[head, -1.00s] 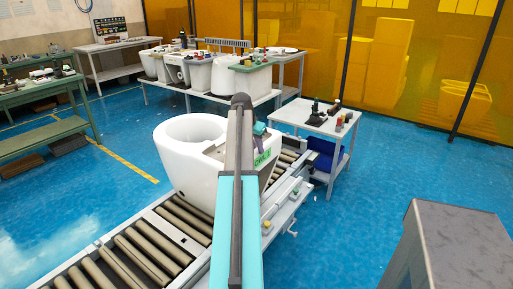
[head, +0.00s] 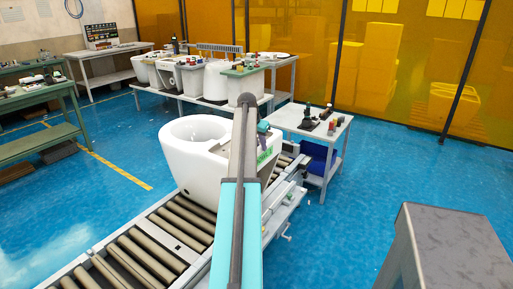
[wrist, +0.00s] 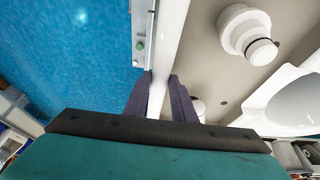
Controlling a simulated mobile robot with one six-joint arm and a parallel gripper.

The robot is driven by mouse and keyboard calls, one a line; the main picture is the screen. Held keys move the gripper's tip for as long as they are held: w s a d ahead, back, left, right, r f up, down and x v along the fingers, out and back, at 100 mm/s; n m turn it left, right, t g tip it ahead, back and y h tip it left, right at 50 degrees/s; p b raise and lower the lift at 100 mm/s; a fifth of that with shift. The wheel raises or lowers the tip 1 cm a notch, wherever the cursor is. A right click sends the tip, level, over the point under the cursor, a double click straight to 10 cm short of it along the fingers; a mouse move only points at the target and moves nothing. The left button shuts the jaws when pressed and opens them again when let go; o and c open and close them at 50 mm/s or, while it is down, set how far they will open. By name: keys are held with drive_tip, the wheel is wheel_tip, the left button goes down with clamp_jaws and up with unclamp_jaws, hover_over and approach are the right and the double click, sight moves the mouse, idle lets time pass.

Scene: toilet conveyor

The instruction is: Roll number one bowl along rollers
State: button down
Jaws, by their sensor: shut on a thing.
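The white toilet bowl (head: 190,172) stands upright on the roller conveyor (head: 170,232), its round opening toward the left. A green label with a number (head: 264,155) is on its right side, partly hidden by my arm. In the wrist view, my gripper (wrist: 161,82) has its two dark fingers on either side of a thin white edge of the bowl (wrist: 170,38) and is shut on it. In the head view, my arm covers part of the bowl and most of the gripper.
The conveyor's side rail (head: 277,210) has small fittings. A small grey table (head: 301,117) with bottles stands close to its right, near the far end. A rear bench (head: 225,103) holds several white ceramic pieces. Blue floor (head: 95,195) is open on the left.

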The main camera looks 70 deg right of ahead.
drive_tip(key=shift+s+d, duration=0.25)
drive_tip(key=shift+d, duration=0.55)
drive_tip(key=shift+a, duration=0.1)
drive_tip(key=c, duration=1.5)
unclamp_jaws()
drive_tip(key=shift+a+r, duration=0.1)
drive_tip(key=shift+r, duration=0.05)
drive_tip(key=b+v, duration=0.1)
drive_tip(key=v, duration=1.2)
drive_tip(key=shift+a+r, duration=0.15)
drive_tip(key=shift+a, duration=0.05)
drive_tip(key=shift+s+a+r+p, duration=0.5)
drive_tip(key=shift+s+a+p, duration=0.4)
drive_tip(key=shift+s, duration=2)
drive_tip(key=shift+s+a+r+p, duration=0.55)
drive_tip(key=shift+s+p, duration=0.6)
drive_tip(key=shift+s, duration=1.75)
drive_tip(key=shift+s+a+r+p, duration=0.45)
drive_tip(key=shift+s+a+p, duration=0.45)
drive_tip(key=shift+s, duration=1.95)
